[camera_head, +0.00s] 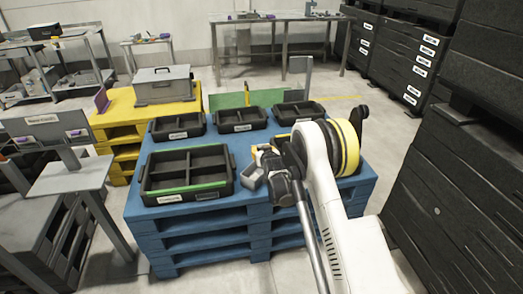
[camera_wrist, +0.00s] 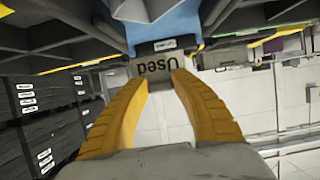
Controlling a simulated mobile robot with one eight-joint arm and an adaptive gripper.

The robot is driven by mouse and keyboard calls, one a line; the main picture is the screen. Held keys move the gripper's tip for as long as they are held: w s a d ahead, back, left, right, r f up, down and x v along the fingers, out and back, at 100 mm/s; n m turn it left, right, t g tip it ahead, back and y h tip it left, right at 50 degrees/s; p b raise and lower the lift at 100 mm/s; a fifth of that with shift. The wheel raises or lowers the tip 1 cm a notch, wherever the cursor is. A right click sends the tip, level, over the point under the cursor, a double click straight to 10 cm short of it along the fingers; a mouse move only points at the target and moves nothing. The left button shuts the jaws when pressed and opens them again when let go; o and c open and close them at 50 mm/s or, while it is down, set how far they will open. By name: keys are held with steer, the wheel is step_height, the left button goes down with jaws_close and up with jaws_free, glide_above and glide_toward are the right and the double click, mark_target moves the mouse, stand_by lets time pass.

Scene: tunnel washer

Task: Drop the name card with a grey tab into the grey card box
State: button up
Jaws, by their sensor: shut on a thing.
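My gripper (camera_head: 258,162) is low over the front right of the blue pallet, beside a black tray. In the wrist view its two yellow fingers (camera_wrist: 158,82) close on a small grey piece lettered "Used" (camera_wrist: 155,66), seen upside down. In the head view a tilted grey block (camera_head: 250,178) shows at the fingertips and seems to be this piece. I cannot make out a tab on it, nor tell surely that it is the name card. A grey lidded box (camera_head: 163,86) stands on the yellow pallet at the back left; I cannot tell whether it is the card box.
The black tray (camera_head: 146,179) has compartments and a green front strip. Several smaller black trays (camera_head: 242,128) stand behind it on the blue pallet (camera_head: 195,226). A grey stand (camera_head: 70,178) is at left, tall black stacks (camera_head: 470,140) at right. Bare floor lies between pallet and stand.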

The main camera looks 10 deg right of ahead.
step_height(320, 180, down, 5)
steer(key=shift+f+b, duration=0.15)
steer(key=shift+b, duration=0.95)
steer(key=o, duration=0.9)
steer(key=v, duration=1.2)
